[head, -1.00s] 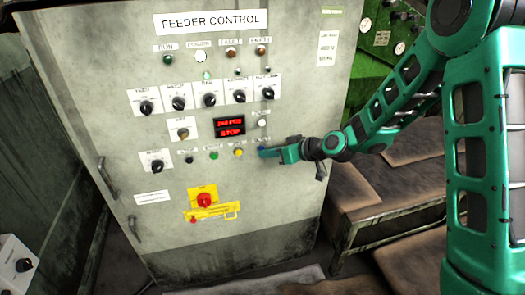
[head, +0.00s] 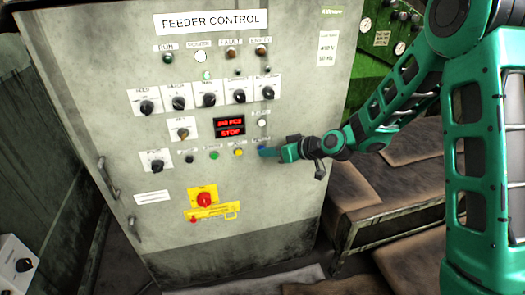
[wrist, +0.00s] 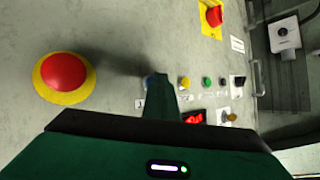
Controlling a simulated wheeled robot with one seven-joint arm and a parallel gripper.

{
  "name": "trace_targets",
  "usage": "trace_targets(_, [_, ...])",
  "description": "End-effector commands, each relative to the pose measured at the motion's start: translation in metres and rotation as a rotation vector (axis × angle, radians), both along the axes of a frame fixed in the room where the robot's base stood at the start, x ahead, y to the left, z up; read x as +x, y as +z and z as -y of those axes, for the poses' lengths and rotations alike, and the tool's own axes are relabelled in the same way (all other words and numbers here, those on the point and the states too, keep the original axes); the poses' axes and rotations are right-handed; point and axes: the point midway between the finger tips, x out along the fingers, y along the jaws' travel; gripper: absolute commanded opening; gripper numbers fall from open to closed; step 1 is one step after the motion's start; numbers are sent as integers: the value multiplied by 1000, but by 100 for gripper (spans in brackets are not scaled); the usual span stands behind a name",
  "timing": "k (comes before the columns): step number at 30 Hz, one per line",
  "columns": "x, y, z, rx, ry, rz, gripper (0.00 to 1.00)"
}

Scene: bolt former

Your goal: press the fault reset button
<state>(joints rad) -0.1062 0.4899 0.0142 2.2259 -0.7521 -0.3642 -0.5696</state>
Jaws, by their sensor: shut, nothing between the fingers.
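The grey feeder control cabinet (head: 170,240) faces me, with a row of small buttons below the red display (head: 229,127). A blue button (head: 262,150) sits at the right end of that row; its label is too blurred to read, so I cannot confirm it is the fault reset. My gripper (head: 278,153) is shut and empty, with its tip right by the blue button. In the wrist view, the gripper finger (wrist: 163,92) covers most of the blue button (wrist: 149,82). I cannot tell whether they touch.
Yellow (head: 238,153), green (head: 214,156) and black (head: 189,159) buttons lie left of the blue one. A white button (head: 262,123) is above. A red mushroom button (wrist: 65,72) on a yellow plate shows in the wrist view. A red-and-yellow switch (head: 204,200) sits below.

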Motion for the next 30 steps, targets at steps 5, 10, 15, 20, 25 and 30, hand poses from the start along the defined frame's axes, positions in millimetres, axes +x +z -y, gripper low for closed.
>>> trace_targets(5, [-5, 1, 2, 1, -1, 2, 0])
trace_targets(10, [-13, 1, 5, 0, -2, 0, 0])
trace_targets(15, [-15, 1, 5, 0, -1, 1, 0])
trace_targets(20, [-15, 1, 5, 0, -1, 1, 0])
trace_targets(25, [-23, 1, 7, 0, -1, 0, 0])
trace_targets(30, [-38, 1, 11, 0, 0, 0, 0])
